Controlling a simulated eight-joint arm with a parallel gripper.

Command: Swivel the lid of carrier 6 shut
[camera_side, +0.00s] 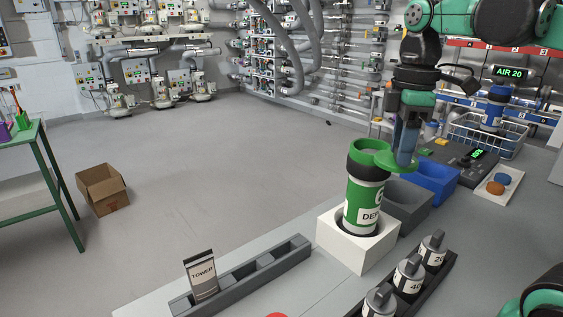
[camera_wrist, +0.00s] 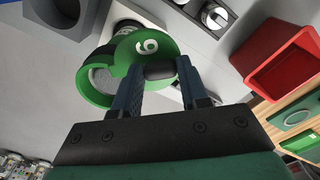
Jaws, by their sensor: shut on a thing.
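The green carrier (camera_side: 362,205), with a dark band and a white label, stands upright in a white block (camera_side: 347,250). Its green lid (camera_side: 401,162) is swivelled out to the right side of the mouth in the side view. In the wrist view the lid (camera_wrist: 137,56) bears a 6, and part of the open mouth (camera_wrist: 98,82) shows beside it. My gripper (camera_side: 407,140) is above the lid, pointing down. In the wrist view my gripper (camera_wrist: 160,72) is shut on the lid's dark knob (camera_wrist: 160,70), one blue finger on each side.
A grey bin (camera_side: 408,205) and a blue bin (camera_side: 436,180) stand behind the carrier. A rack of grey weights (camera_side: 408,280) is in front right, and a grey slotted rack (camera_side: 245,278) with a TOWER card (camera_side: 201,275) front left. A wire basket (camera_side: 470,133) holds a blue carrier (camera_side: 494,108).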

